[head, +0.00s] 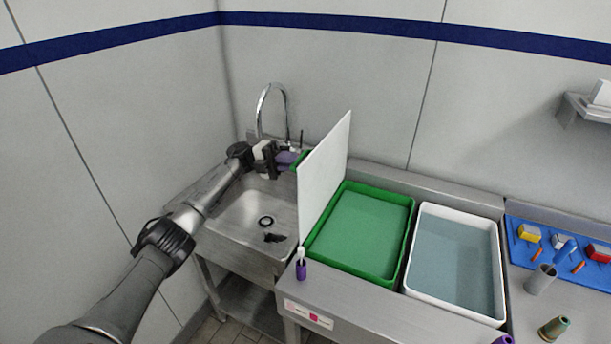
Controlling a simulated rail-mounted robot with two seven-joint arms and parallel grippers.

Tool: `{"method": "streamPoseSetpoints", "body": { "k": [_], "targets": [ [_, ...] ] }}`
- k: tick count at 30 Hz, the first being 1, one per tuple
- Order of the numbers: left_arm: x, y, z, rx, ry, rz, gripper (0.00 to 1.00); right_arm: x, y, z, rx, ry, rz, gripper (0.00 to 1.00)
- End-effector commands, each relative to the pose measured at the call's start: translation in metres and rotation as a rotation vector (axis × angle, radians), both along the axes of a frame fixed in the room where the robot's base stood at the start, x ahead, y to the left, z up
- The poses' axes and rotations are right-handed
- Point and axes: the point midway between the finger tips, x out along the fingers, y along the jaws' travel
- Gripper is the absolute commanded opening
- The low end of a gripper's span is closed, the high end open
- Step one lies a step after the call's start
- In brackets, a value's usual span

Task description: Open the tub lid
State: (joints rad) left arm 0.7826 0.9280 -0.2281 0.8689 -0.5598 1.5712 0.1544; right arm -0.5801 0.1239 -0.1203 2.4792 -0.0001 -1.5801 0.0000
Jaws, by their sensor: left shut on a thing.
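The tub lid (324,174) is a white panel standing nearly upright along the left side of the green tub (408,242). The tub is open, and its green inside shows. My left gripper (278,162) is on the outer, left side of the lid, over the back of the sink. It is shut on the lid's outer side, where a purple and green piece (288,158) shows at its fingers. The lid's panel partly hides the exact contact. My right gripper is not in view.
A steel sink (249,224) with a curved tap (261,105) lies under my left arm. A white tray (421,283) stands right of the tub. A small purple bottle (301,270) stands at the counter's front edge. A blue board (511,237) with blocks lies far right.

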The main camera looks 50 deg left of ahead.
Motion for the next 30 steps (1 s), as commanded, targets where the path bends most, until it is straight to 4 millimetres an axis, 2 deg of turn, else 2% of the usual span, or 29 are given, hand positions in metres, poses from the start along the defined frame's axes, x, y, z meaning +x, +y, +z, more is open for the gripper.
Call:
{"method": "streamPoseSetpoints", "body": {
  "k": [1, 7, 25, 26, 30],
  "targets": [
    [-0.002, 0.006, -0.006, -0.021, -0.010, 0.002, 0.00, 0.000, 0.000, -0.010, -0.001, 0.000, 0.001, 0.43],
    [-0.008, 0.018, -0.008, -0.078, -0.034, 0.001, 0.00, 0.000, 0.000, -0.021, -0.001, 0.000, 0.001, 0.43],
    [-0.010, 0.025, -0.008, -0.107, -0.044, 0.002, 0.00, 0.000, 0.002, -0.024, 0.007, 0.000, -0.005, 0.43],
    [-0.010, 0.025, -0.008, -0.107, -0.044, 0.002, 0.14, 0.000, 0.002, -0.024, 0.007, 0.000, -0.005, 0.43],
    [-0.010, 0.025, -0.008, -0.106, -0.044, 0.001, 0.28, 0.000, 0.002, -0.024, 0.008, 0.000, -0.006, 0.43]
  ]
}}
